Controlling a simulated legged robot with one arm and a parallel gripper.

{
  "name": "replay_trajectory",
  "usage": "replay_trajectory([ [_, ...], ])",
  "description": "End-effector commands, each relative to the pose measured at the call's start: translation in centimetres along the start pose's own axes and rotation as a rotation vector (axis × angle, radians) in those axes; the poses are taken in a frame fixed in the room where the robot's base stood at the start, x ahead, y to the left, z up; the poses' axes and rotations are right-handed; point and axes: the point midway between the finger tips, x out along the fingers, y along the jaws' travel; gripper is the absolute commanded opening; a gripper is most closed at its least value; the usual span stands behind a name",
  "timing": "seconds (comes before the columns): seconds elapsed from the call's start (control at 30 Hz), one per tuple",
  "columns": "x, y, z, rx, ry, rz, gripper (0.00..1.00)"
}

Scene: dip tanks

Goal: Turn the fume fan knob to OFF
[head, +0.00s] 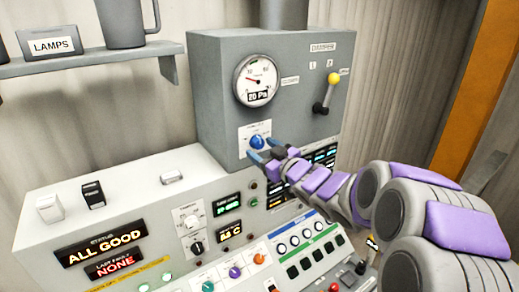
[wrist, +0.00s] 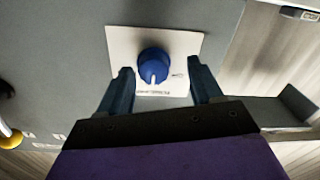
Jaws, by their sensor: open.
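The blue knob (head: 257,142) sits on a white label plate low on the front of the grey box, below the gauge. In the wrist view the blue knob (wrist: 153,67) shows a white pointer line toward its lower edge; the plate's lettering is too small to read. My gripper (head: 263,152) is right at the plate, just below the knob in the head view. In the wrist view my gripper's fingers (wrist: 161,80) are open, one on each side of the knob, with gaps visible between them and it. Nothing is held.
The grey box carries a gauge (head: 255,80) reading 20 Pa and a damper lever with a yellow ball (head: 334,78). Below is a light console (head: 50,195) with displays, switches and small coloured knobs. A shelf (head: 90,65) with a grey mug (head: 125,22) is at upper left.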

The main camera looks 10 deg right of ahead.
Motion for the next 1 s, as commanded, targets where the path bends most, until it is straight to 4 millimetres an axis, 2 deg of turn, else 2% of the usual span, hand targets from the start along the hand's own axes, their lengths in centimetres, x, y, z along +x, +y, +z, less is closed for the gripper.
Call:
replay_trajectory([
  [0.2, 1.6, 0.3, 0.3, 0.005, 0.000, 0.000, 0.65],
  [0.53, 2.0, 0.0, 0.1, 0.002, 0.000, 0.002, 0.65],
  [1.0, 2.0, 0.0, 0.1, 0.001, -0.001, 0.000, 0.20],
])
